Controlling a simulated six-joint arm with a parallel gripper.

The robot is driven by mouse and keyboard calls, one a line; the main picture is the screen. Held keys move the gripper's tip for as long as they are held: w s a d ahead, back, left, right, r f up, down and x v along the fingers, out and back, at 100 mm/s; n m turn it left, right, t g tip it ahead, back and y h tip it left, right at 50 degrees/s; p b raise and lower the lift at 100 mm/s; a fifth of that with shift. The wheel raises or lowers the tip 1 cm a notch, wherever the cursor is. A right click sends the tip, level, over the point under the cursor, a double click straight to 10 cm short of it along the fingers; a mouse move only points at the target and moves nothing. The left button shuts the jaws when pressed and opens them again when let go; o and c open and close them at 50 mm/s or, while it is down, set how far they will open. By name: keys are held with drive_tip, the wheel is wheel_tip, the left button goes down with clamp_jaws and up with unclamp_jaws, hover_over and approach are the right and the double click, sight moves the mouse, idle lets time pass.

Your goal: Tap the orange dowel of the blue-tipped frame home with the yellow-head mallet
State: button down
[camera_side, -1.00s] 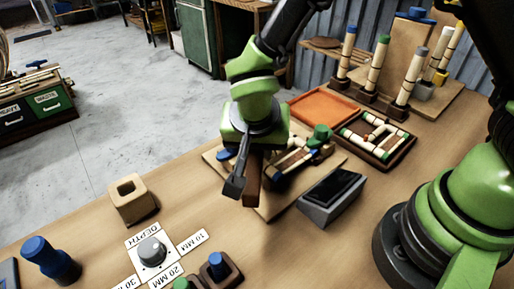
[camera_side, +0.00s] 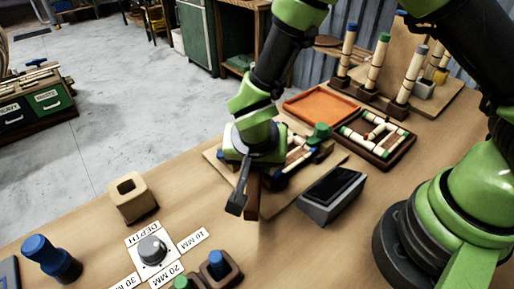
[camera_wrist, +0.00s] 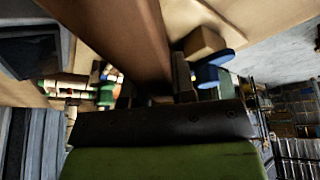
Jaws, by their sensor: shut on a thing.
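My gripper (camera_side: 244,205) is shut on a brown wooden bar (camera_side: 253,196), which hangs beside the dark fingers over the front of the work board. In the wrist view the same bar (camera_wrist: 125,40) runs up between the fingers (camera_wrist: 155,92). No yellow head shows, so I cannot tell whether the bar is the mallet's handle. A pale jointed frame (camera_side: 297,158) with blue parts near it sits on the board behind my gripper, partly hidden. I cannot make out its orange dowel.
A green knob (camera_side: 320,131) stands at the frame. A grey box with a dark screen (camera_side: 333,190) is just right of the board (camera_side: 281,205). A tray (camera_side: 401,152) holds green-tipped pieces; an orange tray (camera_side: 318,107) lies behind. A hollow wooden block (camera_side: 132,200) stands left, with bare table between.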

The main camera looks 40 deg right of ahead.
drive_tip(key=shift+r, duration=1.8)
drive_tip(key=shift+r, duration=2.55)
drive_tip(key=shift+a, duration=0.1)
